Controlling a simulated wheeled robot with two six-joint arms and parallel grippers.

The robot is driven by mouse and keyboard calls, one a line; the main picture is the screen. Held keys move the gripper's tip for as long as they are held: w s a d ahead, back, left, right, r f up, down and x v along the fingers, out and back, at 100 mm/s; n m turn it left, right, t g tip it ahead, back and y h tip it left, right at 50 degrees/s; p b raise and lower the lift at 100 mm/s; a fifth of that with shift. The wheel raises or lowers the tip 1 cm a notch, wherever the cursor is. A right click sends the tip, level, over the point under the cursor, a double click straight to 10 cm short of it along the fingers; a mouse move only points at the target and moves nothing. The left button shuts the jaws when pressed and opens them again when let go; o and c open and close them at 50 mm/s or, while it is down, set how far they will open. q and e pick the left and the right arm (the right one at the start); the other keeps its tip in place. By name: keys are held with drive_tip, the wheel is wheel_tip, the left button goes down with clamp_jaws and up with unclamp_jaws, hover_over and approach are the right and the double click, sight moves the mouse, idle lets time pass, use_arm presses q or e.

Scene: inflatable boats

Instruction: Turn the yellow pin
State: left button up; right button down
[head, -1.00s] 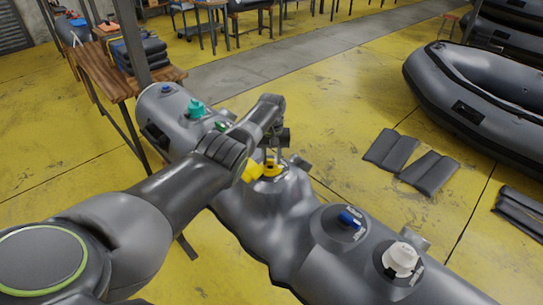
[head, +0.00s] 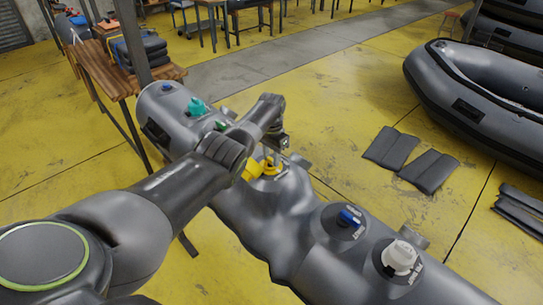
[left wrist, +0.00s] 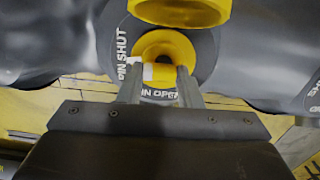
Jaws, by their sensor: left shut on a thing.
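The yellow pin (left wrist: 163,68) sits in a round yellow valve on the grey inflated tube, and a white mark shows on its left side. Printed words around it read "PIN SHUT" and "PIN OPEN". My left gripper (left wrist: 160,84) is shut on the pin, one finger on each side of it. In the head view the yellow valve (head: 271,169) is partly hidden beneath my left gripper (head: 273,155). A yellow cap (head: 252,171) lies beside the valve, and it shows at the top of the left wrist view (left wrist: 180,12). My right gripper is not in view.
Along the same tube (head: 285,225) stand a teal valve (head: 196,107), a blue one (head: 350,217) and a white one (head: 400,257). A slatted wooden bench (head: 115,80) is at the left.

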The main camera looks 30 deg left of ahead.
sight(271, 159)
use_arm(q)
drive_tip(key=shift+m, duration=0.3)
idle(0.4)
drive_tip(key=o, duration=1)
drive_tip(key=shift+r, duration=0.1)
drive_tip(key=shift+r, duration=0.3)
wheel_tip(271, 159, up, 5)
drive_tip(key=shift+r, duration=0.1)
drive_tip(key=shift+r+b, duration=1.45)
drive_tip(key=shift+r, duration=4.3)
drive_tip(key=shift+f, duration=0.1)
